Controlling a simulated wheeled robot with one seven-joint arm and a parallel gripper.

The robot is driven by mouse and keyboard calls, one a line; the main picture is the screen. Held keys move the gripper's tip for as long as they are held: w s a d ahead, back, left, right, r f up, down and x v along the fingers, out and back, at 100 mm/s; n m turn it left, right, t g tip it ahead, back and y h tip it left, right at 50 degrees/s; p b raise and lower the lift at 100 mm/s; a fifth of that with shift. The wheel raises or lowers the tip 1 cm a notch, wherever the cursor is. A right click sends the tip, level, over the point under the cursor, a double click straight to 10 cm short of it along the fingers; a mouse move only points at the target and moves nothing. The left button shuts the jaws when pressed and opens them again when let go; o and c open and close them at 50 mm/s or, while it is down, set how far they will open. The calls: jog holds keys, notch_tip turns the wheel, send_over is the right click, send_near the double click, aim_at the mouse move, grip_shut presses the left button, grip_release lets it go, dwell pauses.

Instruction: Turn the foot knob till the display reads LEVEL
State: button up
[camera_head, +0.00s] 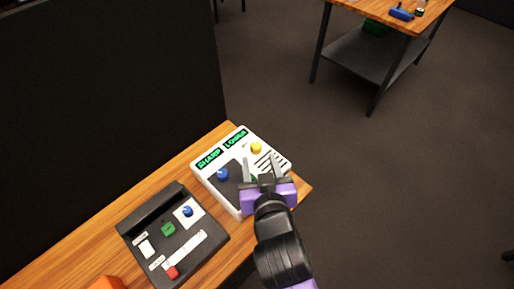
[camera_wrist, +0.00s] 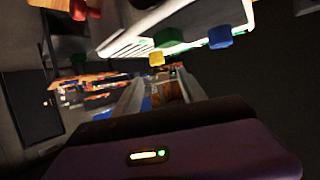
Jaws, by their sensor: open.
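A green part (camera_head: 254,180) is mostly hidden by my gripper. My gripper (camera_head: 262,166) is open and empty above the panel's right part. In the wrist view, yellow (camera_wrist: 156,59), green (camera_wrist: 168,35) and blue (camera_wrist: 219,36) knobs show beyond the fingers. I cannot tell which is the foot knob.
A black device (camera_head: 196,255) with a blue knob, a green button and a red slider sits left of the panel. An orange object (camera_head: 106,283) is at the bottom edge. A dark partition (camera_head: 100,90) stands behind. Another table (camera_head: 388,15) is farther off; floor between is clear.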

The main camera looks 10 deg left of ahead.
aim_at(257, 148)
jog(key=shift+w+d+f, duration=0.1)
jog(key=shift+d+f, duration=0.05)
jog(key=shift+f, duration=0.1)
jog(key=x, duration=0.7)
jog(key=shift+w+f+p, duration=0.2)
jog(key=shift+p, duration=0.1)
grip_shut()
